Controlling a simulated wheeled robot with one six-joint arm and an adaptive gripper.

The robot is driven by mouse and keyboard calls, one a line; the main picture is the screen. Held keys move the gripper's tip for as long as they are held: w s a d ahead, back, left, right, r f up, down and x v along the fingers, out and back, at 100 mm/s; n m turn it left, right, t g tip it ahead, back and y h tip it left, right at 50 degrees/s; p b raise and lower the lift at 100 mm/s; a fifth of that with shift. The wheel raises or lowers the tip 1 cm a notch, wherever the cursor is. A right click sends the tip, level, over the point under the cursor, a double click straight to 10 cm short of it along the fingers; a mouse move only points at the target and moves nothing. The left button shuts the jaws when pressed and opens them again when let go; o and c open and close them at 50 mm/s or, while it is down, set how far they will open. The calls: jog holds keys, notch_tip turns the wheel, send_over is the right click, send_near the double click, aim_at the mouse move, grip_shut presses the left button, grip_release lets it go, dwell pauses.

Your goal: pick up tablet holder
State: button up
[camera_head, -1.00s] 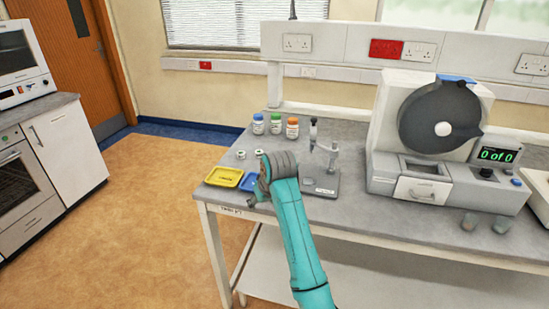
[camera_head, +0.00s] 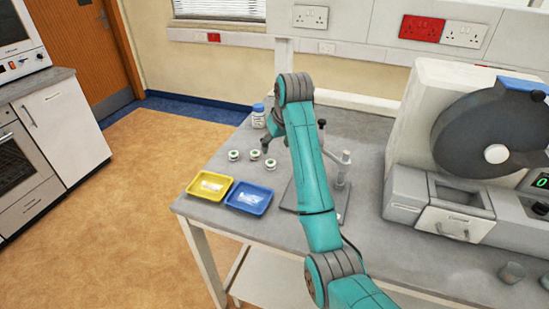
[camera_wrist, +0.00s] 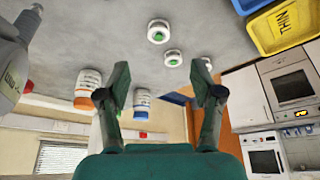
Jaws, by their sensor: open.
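The name tablet holder could fit the small round white pieces with green centres; I cannot tell for certain. In the head view, one white piece (camera_head: 234,155) stands at the left, another (camera_head: 254,155) beside it, and a third (camera_head: 270,164) nearer the arm. In the wrist view, which looks upside down, they show as one piece (camera_wrist: 158,31), a second (camera_wrist: 173,58) and a third (camera_wrist: 206,64) partly behind a finger. My gripper (camera_wrist: 160,92) is open and empty, its fingers apart. In the head view my arm partly hides it.
A yellow tray (camera_head: 192,187) and a blue tray (camera_head: 264,207) lie at the bench's front left corner. Bottles with orange (camera_wrist: 88,88) and blue (camera_wrist: 141,102) caps stand behind. A stand (camera_head: 341,185) and a large machine (camera_head: 412,150) are to the right.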

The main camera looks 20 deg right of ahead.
aim_at(271, 162)
jog(key=x, duration=1)
jog(key=shift+d+f, duration=0.15)
jog(key=shift+f, duration=0.2)
jog(key=c, duration=1)
